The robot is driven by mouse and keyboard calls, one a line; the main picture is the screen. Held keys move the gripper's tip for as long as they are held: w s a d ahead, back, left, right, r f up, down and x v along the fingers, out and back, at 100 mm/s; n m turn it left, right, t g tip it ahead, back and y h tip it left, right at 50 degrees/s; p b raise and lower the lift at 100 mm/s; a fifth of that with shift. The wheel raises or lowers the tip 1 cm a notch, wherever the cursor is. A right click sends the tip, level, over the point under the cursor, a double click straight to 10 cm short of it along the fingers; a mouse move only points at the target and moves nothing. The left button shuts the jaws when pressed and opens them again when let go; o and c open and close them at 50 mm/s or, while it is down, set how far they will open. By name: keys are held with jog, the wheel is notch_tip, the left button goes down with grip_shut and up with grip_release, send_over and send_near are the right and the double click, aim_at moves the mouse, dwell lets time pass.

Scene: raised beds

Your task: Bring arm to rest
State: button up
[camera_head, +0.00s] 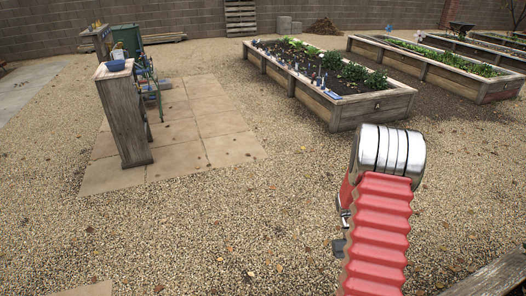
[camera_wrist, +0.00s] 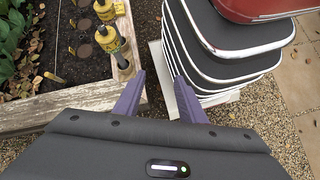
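My arm shows in the head view as a red ribbed sleeve with a shiny silver joint, rising at the lower right over the gravel. My gripper is not visible there. In the wrist view, my gripper (camera_wrist: 158,77) has two purple fingers standing apart, with nothing between them. Gravel, a pale slab edge and the corner of a wooden raised bed (camera_wrist: 82,101) lie beyond the fingers. The bed is close to the left finger; I cannot tell whether they touch.
Yellow-and-black bottles (camera_wrist: 108,40) stand at the near bed's edge. A layered dark stack with a red top is right of the fingers, possibly mine. In the head view, a planted bed (camera_head: 372,108) stands ahead, a wooden post (camera_head: 124,115) left. Open gravel (camera_head: 225,215) lies between.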

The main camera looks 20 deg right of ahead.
jog(key=w+a+r+t+h, duration=0.1)
jog(key=w+a+r+t, duration=0.25)
jog(key=a+r, duration=0.35)
jog(key=w+a+r+t+h, duration=0.1)
jog(key=w+a+r+t, duration=0.25)
jog(key=a+r, duration=0.35)
jog(key=s+a+r+n+t, duration=0.1)
jog(key=a+r+n+t, duration=0.1)
jog(key=a+r, duration=0.6)
jog(key=s+a+r+n+t, duration=0.2)
jog(key=a+r+t, duration=0.2)
jog(key=a+r, duration=0.4)
jog(key=shift+s+r+n+t, duration=0.3)
jog(key=shift+r+n+t, duration=0.1)
jog(key=shift+r, duration=0.3)
jog(key=shift+c, duration=0.7)
jog(key=shift+s, duration=0.1)
